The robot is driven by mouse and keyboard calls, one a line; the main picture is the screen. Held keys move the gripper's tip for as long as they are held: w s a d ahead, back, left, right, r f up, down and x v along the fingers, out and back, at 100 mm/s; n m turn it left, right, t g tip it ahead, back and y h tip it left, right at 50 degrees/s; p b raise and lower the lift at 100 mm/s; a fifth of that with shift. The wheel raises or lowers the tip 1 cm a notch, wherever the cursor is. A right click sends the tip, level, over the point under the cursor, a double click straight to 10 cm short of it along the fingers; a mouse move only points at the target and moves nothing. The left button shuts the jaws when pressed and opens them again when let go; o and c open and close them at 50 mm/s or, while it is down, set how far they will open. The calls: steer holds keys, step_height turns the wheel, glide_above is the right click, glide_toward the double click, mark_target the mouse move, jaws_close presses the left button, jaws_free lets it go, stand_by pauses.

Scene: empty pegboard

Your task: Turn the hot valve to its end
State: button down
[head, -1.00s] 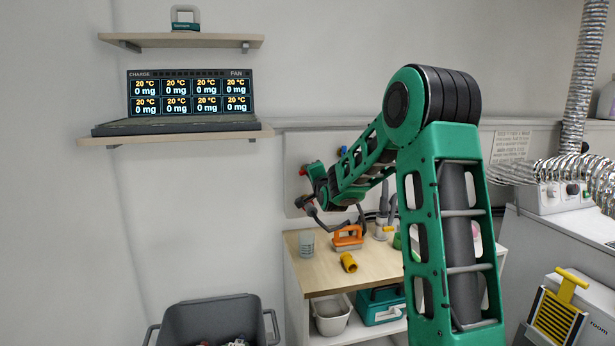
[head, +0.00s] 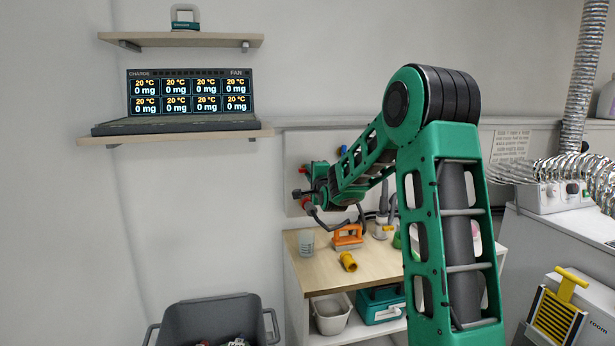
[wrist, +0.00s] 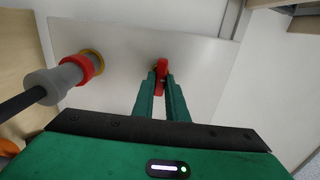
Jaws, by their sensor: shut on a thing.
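A red valve handle (wrist: 161,69) shows in the wrist view on a pale panel (wrist: 205,60). My gripper (wrist: 161,82) is shut on it, with the two green fingers on either side of the red handle. In the head view my gripper is at the wall panel (head: 292,150) above the wooden counter, and my wrist hides most of the handle. A blue part (head: 343,150) shows on the panel right of the gripper. How far the valve is turned cannot be told.
A grey fitting (wrist: 55,83) with a red collar and dark hose sticks out left of the fingers. Below, the counter (head: 325,278) holds a clear beaker (head: 307,243), an orange-handled object (head: 348,236) and a yellow piece (head: 348,261). A grey bin (head: 212,315) stands lower left.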

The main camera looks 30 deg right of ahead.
steer(key=shift+s+f, duration=0.1)
steer(key=shift+f, duration=0.2)
steer(key=c, duration=1.8)
jaws_free()
steer(key=shift+o, duration=0.2)
steer(key=shift+r, duration=0.1)
steer(key=v, duration=1)
steer(key=shift+s+a, duration=0.15)
steer(key=shift+s, duration=0.15)
